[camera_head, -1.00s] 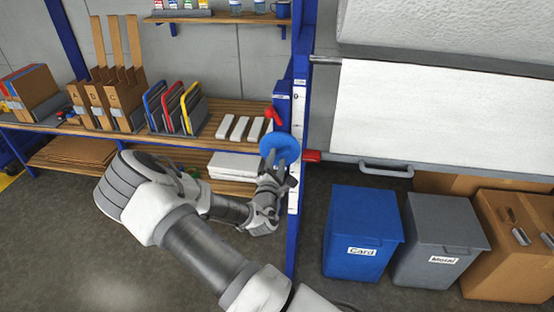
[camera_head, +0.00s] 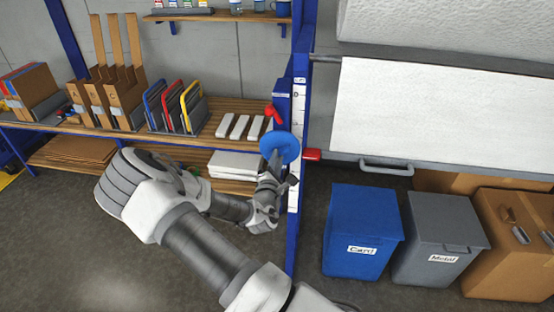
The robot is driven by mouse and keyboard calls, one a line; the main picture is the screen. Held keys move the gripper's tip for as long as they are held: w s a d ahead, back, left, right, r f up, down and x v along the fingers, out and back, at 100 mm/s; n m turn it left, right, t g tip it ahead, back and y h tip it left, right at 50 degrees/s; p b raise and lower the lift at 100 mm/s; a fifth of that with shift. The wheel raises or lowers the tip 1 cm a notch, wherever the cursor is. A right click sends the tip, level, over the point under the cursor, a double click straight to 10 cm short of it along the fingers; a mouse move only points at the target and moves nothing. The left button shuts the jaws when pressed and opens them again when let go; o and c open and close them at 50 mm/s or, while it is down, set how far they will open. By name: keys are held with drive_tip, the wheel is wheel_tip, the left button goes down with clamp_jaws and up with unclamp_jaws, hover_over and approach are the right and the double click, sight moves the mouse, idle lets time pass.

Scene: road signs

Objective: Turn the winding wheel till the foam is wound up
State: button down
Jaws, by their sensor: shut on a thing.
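The blue winding wheel (camera_head: 279,148) is on the blue upright frame, left of the foam. My gripper (camera_head: 272,172) is at the wheel's lower side and shut on it; the fingertips are small and partly hidden. The white foam sheet (camera_head: 435,115) hangs on the right, with a grey bar and handle (camera_head: 386,168) along its lower edge. A thick foam roll (camera_head: 450,25) is above it. A red lever (camera_head: 273,115) sits above the wheel, and a red part (camera_head: 312,155) is to its right.
A blue Card bin (camera_head: 362,230), a grey Metal bin (camera_head: 440,240) and a cardboard box (camera_head: 515,240) stand below the foam. A wooden shelf (camera_head: 60,124) with folders and white blocks is behind my arm. The floor at lower left is clear.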

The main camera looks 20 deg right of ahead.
drive_tip(key=m+b, duration=2.1)
drive_tip(key=m, duration=0.2)
drive_tip(key=shift+f+b, duration=0.15)
drive_tip(key=shift+b, duration=0.15)
drive_tip(key=shift+m, duration=0.4)
drive_tip(key=c, duration=0.9)
unclamp_jaws()
drive_tip(key=shift+o, duration=0.2)
